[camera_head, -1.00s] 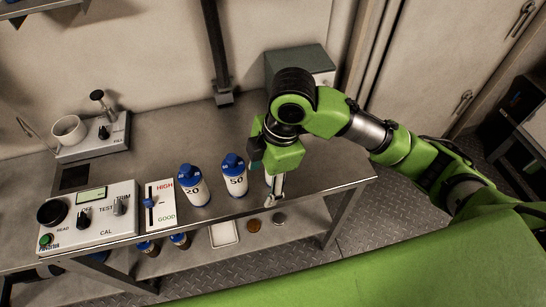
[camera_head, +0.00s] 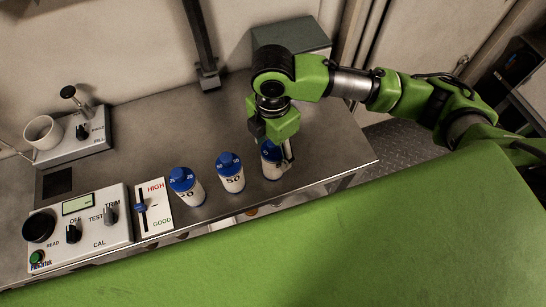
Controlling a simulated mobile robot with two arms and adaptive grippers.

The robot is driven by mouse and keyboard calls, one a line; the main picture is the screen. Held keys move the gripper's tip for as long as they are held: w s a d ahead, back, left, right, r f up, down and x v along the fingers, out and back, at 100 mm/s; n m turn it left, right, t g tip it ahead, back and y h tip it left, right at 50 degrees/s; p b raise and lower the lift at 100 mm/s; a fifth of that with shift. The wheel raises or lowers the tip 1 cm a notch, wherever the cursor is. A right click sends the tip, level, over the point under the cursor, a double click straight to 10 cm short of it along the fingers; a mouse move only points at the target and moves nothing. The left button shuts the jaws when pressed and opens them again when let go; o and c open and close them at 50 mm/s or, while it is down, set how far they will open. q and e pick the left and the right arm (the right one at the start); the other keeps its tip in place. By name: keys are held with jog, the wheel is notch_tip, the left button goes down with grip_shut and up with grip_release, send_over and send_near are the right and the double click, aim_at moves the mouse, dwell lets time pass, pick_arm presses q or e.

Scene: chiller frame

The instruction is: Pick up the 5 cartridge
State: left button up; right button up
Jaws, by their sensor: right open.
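A white cartridge with a blue cap (camera_head: 271,171) stands upright near the right end of the bench, partly hidden by my right gripper. Its number cannot be read. The cartridge marked 50 (camera_head: 231,181) and the one whose label reads 20 (camera_head: 190,194) stand upright to its left. My right gripper (camera_head: 277,154) points down at the rightmost cartridge. Its jaws are open, with one silver finger at the cartridge's right side; whether it touches cannot be told. The other finger is mostly hidden. My left gripper is out of view.
The metal bench (camera_head: 150,130) is clear behind the cartridges. A meter box (camera_head: 80,228) and a HIGH/GOOD slider panel (camera_head: 155,208) stand to the left. A fill station with a cup (camera_head: 70,143) is at the back left, and a grey-green box (camera_head: 290,37) at the back right.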

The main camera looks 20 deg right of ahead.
jog(key=shift+s+d+f+p, duration=0.1)
jog(key=shift+s+f+p, duration=0.1)
jog(key=shift+f, duration=0.25)
jog(key=shift+s+d+f+p, duration=0.1)
jog(key=shift+f+p, duration=0.05)
jog(key=shift+f, duration=0.3)
notch_tip(320, 180, down, 2)
jog(key=shift+f, duration=0.6)
jog(key=shift+w+f, duration=0.1)
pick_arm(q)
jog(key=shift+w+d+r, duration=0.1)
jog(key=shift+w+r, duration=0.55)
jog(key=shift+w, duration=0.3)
pick_arm(e)
jog(key=c, duration=1.3)
